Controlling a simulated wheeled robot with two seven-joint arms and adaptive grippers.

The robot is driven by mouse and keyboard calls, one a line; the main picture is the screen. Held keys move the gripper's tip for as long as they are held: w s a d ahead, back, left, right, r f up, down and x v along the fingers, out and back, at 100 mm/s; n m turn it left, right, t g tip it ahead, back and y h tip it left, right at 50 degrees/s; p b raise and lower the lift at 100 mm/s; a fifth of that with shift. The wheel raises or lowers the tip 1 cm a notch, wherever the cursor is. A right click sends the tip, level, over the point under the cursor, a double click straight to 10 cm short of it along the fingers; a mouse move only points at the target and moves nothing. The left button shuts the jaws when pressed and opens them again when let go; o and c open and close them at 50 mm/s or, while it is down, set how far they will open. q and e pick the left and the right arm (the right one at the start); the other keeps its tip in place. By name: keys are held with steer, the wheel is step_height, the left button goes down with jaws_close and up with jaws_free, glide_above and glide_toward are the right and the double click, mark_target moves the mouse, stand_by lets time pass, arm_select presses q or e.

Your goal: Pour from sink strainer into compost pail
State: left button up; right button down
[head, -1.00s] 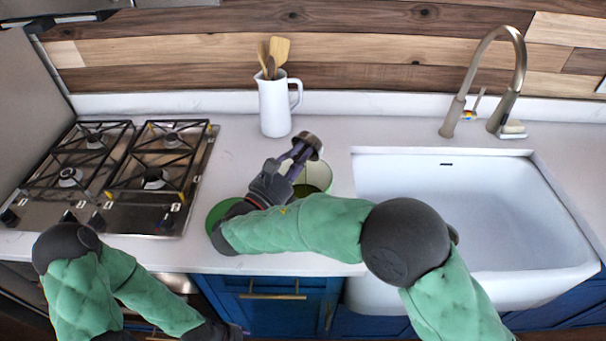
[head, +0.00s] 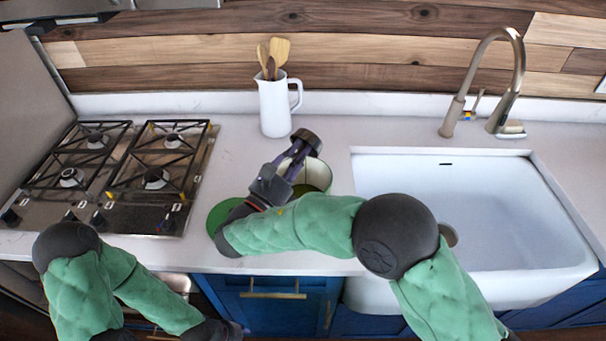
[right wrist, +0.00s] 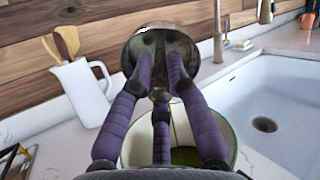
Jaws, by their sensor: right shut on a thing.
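The sink strainer (head: 306,139) is a small dark metal cup, tilted, in my right gripper (head: 294,155). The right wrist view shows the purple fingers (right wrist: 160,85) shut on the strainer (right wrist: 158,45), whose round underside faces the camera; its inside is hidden. The compost pail (head: 322,174) is pale with a green rim and stands on the counter below and slightly right of the strainer. In the right wrist view the pail (right wrist: 222,130) is partly hidden behind the fingers. My left arm is low at the left, its gripper fingers out of sight.
A green disc (head: 222,211), perhaps the pail's lid, lies partly under my right forearm. A white jug (head: 275,108) with wooden utensils stands behind. The gas hob (head: 110,175) is left, the white sink (head: 470,205) and tap (head: 515,60) right.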

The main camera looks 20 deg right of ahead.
steer(key=d+g+y, duration=0.1)
steer(key=y, duration=0.1)
steer(key=w+d+f+g+y, duration=0.1)
steer(key=g+y, duration=0.1)
steer(key=w+d+f+g+y+b, duration=0.1)
steer(key=shift+w+d+g+y, duration=0.15)
steer(key=shift+w+g+y, duration=0.15)
steer(key=shift+y, duration=0.1)
steer(key=shift+f, duration=0.15)
steer(key=shift+p, duration=0.35)
steer(key=shift+d+r+g+y+p, duration=0.1)
steer(key=shift+r+g+y+p, duration=0.2)
steer(key=shift+p, duration=0.8)
steer(key=y+p, duration=0.1)
steer(key=p, duration=0.2)
steer(key=g+p, duration=0.1)
steer(key=p, duration=0.2)
steer(key=shift+w+d+f+y+p, duration=0.1)
steer(key=shift+w+d+y+p, duration=0.25)
steer(key=shift+y+p, duration=0.05)
steer(key=w+d+f+g+y+p, duration=0.2)
steer(key=w+d+g+y+p, duration=0.4)
steer(key=p, duration=2.4)
steer(key=shift+w+d+f+m+g+y, duration=0.35)
steer(key=shift+d+g+y, duration=0.35)
steer(key=shift+d+y, duration=0.4)
